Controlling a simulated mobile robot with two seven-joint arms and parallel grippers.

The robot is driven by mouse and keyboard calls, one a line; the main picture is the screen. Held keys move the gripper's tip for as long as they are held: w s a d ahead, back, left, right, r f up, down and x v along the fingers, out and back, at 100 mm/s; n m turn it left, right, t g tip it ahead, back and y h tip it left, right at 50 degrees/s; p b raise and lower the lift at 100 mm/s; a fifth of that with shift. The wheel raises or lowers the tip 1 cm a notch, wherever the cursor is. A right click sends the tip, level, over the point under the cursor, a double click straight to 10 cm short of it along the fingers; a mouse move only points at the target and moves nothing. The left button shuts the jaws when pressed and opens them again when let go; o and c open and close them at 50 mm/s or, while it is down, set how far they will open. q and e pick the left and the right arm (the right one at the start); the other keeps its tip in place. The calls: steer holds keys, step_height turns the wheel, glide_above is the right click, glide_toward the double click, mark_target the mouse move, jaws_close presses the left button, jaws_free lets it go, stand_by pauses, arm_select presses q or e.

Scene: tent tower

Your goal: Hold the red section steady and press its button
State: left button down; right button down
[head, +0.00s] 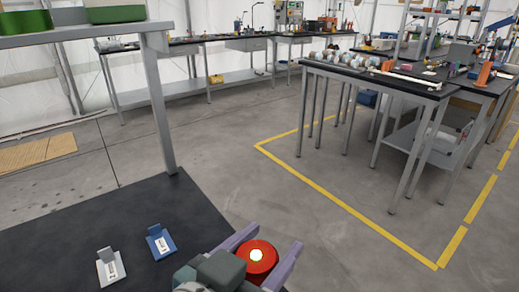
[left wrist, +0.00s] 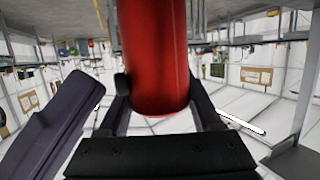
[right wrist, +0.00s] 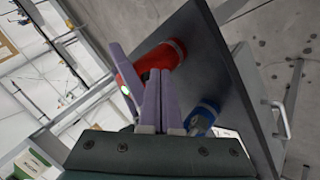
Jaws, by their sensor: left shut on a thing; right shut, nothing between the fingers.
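A dark table (head: 90,240) lies at lower left with a white card stand (head: 110,268) and a blue card stand (head: 160,243). A blue rounded piece (right wrist: 206,115) shows in the right wrist view. A shelf (head: 80,32) stands upper left. Workbenches stand beyond open floor.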

arm_select(q)
jaws_free()
arm_select(e)
steer(key=s+d, duration=0.3)
steer(key=s, duration=0.2)
steer(key=shift+d, duration=0.15)
stand_by(0.5)
arm_select(q)
steer(key=shift+s, duration=0.1)
